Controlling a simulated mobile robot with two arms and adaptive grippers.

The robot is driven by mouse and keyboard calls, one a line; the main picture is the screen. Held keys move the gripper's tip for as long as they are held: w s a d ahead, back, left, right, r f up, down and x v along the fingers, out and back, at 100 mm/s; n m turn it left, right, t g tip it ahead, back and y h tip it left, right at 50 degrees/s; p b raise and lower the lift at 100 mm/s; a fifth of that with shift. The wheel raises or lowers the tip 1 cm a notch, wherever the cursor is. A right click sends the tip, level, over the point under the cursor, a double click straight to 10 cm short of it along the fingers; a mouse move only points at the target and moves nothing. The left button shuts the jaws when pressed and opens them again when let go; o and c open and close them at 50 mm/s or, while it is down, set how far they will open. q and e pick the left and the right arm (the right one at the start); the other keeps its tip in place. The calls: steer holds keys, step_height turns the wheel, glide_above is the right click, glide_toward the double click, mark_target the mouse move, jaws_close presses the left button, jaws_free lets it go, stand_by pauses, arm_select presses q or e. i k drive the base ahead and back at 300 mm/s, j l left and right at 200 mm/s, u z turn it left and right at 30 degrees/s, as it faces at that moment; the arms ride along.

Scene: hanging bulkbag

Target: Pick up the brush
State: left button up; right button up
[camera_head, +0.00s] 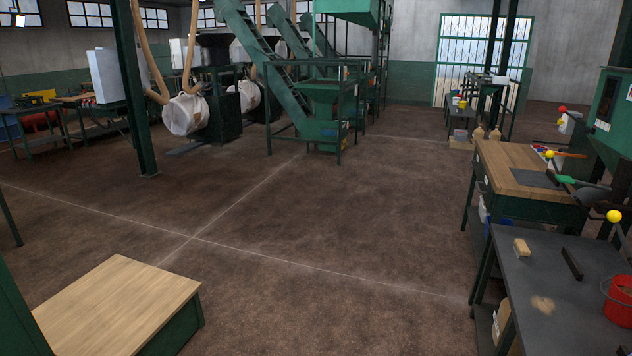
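A small block with a light wooden top and pale sides, which looks like a brush (521,248), sits on the dark worktable (520,285) at the right. It stands near the left part of the tabletop, apart from the other items. A green-handled tool (566,180) lies at the wooden-topped bench (512,163) behind; its exact kind is too small to tell. Neither of my grippers is in view.
A dark bar (571,263), a tan pile (542,304) and a red bucket (618,302) are on the dark worktable. A low wooden-topped platform (115,305) stands at lower left. Open brown floor (300,230) lies between. A green post (134,100) stands farther back.

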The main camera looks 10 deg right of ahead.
mark_target(521, 250)
steer(key=i+z, duration=0.3)
steer(key=i, duration=0.2)
steer(key=i+j+z, duration=0.1)
steer(key=i+z, duration=0.2)
steer(key=i, duration=0.15)
